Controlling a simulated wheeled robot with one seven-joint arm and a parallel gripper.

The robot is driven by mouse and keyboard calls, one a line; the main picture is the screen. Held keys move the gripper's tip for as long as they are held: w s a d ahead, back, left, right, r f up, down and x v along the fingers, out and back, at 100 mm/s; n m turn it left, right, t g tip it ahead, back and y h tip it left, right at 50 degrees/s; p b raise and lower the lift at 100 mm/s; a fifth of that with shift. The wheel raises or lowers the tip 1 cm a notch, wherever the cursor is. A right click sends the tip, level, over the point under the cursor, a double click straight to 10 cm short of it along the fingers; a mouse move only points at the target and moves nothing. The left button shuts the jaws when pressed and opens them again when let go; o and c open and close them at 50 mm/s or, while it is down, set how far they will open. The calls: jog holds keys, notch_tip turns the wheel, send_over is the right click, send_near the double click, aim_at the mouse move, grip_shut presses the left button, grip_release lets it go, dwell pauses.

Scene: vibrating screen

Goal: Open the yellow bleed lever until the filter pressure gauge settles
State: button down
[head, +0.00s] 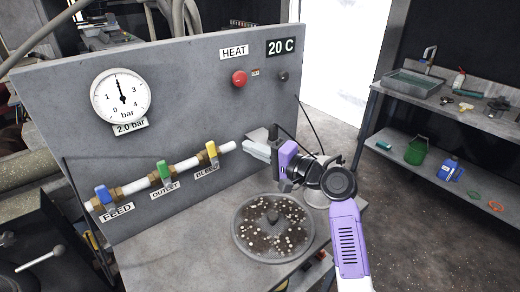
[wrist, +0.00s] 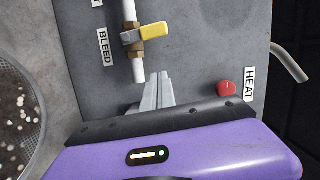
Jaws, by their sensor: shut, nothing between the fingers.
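The yellow bleed lever (head: 212,149) sits on the pipe above the BLEED label and stands crosswise to the pipe. In the wrist view the lever (wrist: 155,32) sticks out sideways from its brass valve. The round pressure gauge (head: 121,95) has its needle near 2, and the plate below reads 2.0 bar. My gripper (head: 248,148) is shut and empty, just right of the pipe's open end and apart from the lever. In the wrist view its fingertips (wrist: 160,76) are together beside the white pipe end.
The green outlet lever (head: 164,171) and blue feed lever (head: 103,195) are on the same pipe to the left. A round sieve (head: 272,228) with pale bits is below my gripper.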

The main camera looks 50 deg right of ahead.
aim_at(213, 155)
jog(key=w+a+p, duration=0.2)
jog(key=w+a, duration=0.1)
jog(key=w, duration=0.3)
jog(key=shift+a+f, duration=0.25)
jog(key=shift+a, duration=0.1)
jog(key=shift+a+n, duration=0.1)
jog(key=shift+n, duration=0.2)
jog(key=shift+r, duration=0.1)
